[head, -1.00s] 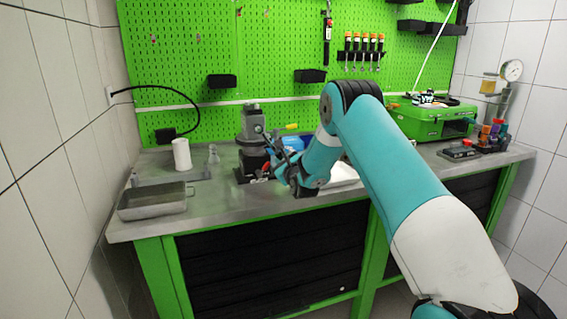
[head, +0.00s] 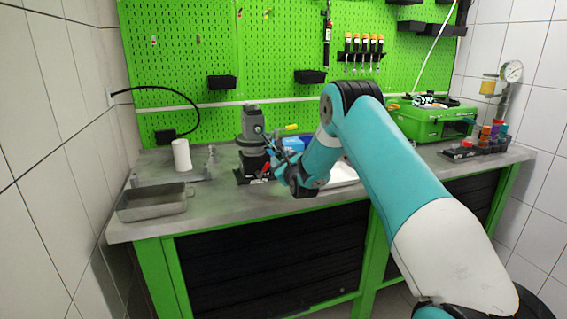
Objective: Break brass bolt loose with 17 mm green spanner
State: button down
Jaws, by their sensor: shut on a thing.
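The grey pump (head: 252,125) stands upright on a dark base at the middle of the bench, in the head view. My gripper (head: 276,160) is at the pump's right front side, close to the body. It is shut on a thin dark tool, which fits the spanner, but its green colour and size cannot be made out. The brass bolt cannot be picked out; it is too small or hidden by the gripper. I cannot tell whether the tool sits on a bolt.
A metal tray (head: 152,203) and a white roll (head: 181,155) stand on the left of the bench. A blue box (head: 296,143) and a white tray (head: 343,174) are behind my wrist. A green case (head: 428,122) stands at the right. Orange-handled tools (head: 363,42) hang on the pegboard.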

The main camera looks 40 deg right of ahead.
jog(key=shift+b+x, duration=0.3)
jog(key=shift+x, duration=0.5)
jog(key=shift+s, duration=0.2)
jog(key=shift+s+a, duration=0.25)
jog(key=shift+s, duration=0.4)
jog(key=shift+b, duration=0.35)
dwell(0.8)
jog(key=shift+b+x, duration=0.3)
jog(key=shift+x, duration=0.6)
dwell(0.3)
jog(key=shift+s, duration=0.15)
jog(key=shift+v, duration=0.8)
jog(key=shift+b, duration=0.4)
dwell(0.7)
